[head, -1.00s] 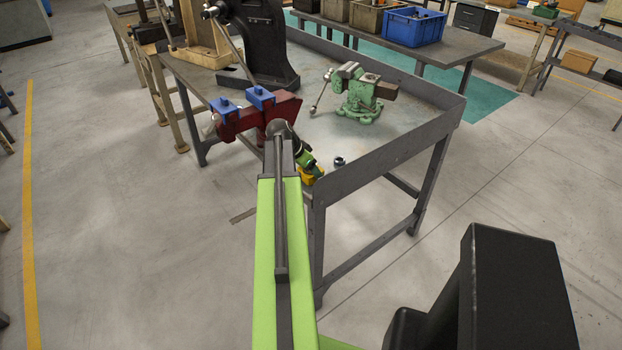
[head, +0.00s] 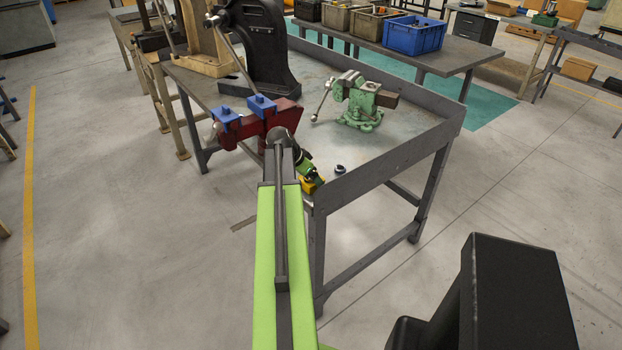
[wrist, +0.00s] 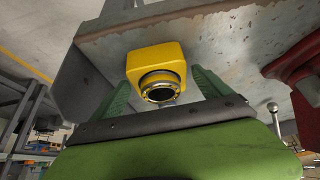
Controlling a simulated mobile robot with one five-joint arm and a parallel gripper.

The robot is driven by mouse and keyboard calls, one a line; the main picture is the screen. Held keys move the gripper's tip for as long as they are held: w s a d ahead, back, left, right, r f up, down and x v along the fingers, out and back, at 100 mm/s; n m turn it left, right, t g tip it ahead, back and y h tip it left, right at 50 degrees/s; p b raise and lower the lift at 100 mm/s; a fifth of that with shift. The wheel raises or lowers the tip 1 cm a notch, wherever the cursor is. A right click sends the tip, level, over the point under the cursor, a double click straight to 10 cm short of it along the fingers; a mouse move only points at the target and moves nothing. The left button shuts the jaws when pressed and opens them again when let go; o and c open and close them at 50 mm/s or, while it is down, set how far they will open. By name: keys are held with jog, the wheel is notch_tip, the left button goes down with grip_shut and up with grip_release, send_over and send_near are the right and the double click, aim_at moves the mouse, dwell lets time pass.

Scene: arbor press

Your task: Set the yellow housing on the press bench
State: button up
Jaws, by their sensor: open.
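The yellow housing (head: 311,186) is at the near corner of the grey press bench (head: 395,156), beside its raised rim. In the wrist view the housing (wrist: 155,64) is a rounded yellow block with a dark round bore in a metal ring, against the worn grey bench top (wrist: 215,42). My gripper (wrist: 163,82) is open, with one green finger on each side of the housing and a visible gap at the sides. In the head view my gripper (head: 311,175) is small and partly hidden by my arm. The housing's contact with the bench top is hard to see.
A red vise with blue jaws (head: 250,124) stands left of my gripper. A green vise (head: 360,103) and a black arbor press (head: 258,50) stand farther back. A small dark ring-like part (head: 340,168) lies near the housing. The bench's middle is fairly clear.

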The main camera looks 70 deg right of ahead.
jog(key=p+v, duration=0.9)
jog(key=v, duration=0.2)
jog(key=shift+r, duration=0.3)
jog(key=shift+w, duration=0.15)
jog(key=w+a+f+n+t+y, duration=0.1)
jog(key=w+a+n, duration=0.5)
jog(key=w+a, duration=0.75)
jog(key=w+a+f+n+t+y, duration=0.15)
jog(key=w+a+n, duration=0.45)
jog(key=w+a, duration=0.75)
jog(key=w+a+n+y, duration=0.1)
jog(key=a+n, duration=1.1)
jog(key=a, duration=2.4)
jog(key=shift+f+y, duration=0.35)
jog(key=shift+y, duration=0.5)
